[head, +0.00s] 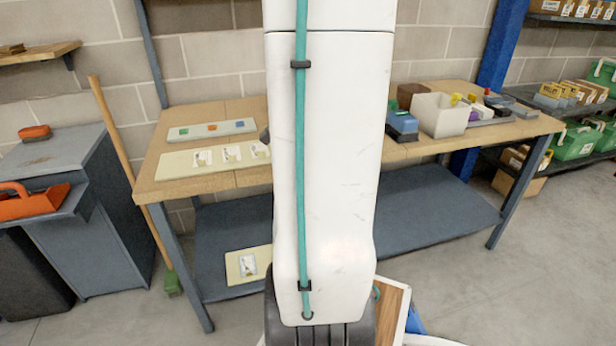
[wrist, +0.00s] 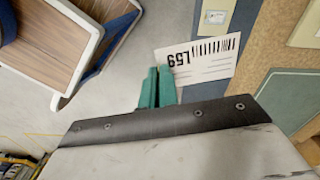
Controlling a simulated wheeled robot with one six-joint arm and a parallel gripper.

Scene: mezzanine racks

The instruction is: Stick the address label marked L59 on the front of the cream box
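In the wrist view, the white address label marked L59 (wrist: 200,62), with a barcode, is at the tips of the two teal fingers of my gripper (wrist: 158,80). The fingers are close together on one edge of the label, which is held in the air with its print upside down in the picture. In the head view my arm hides the gripper and the label. A pale cream open-topped box (head: 440,118) stands on the right part of the bench. I cannot tell whether it is the cream box of the task.
The bench (head: 240,108) carries a cream board (head: 180,170) with white labels and a strip with coloured squares (head: 212,131) on the left. A cream plate (head: 236,277) lies on the blue lower shelf (head: 420,220). A broom (head: 130,170) leans at the left.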

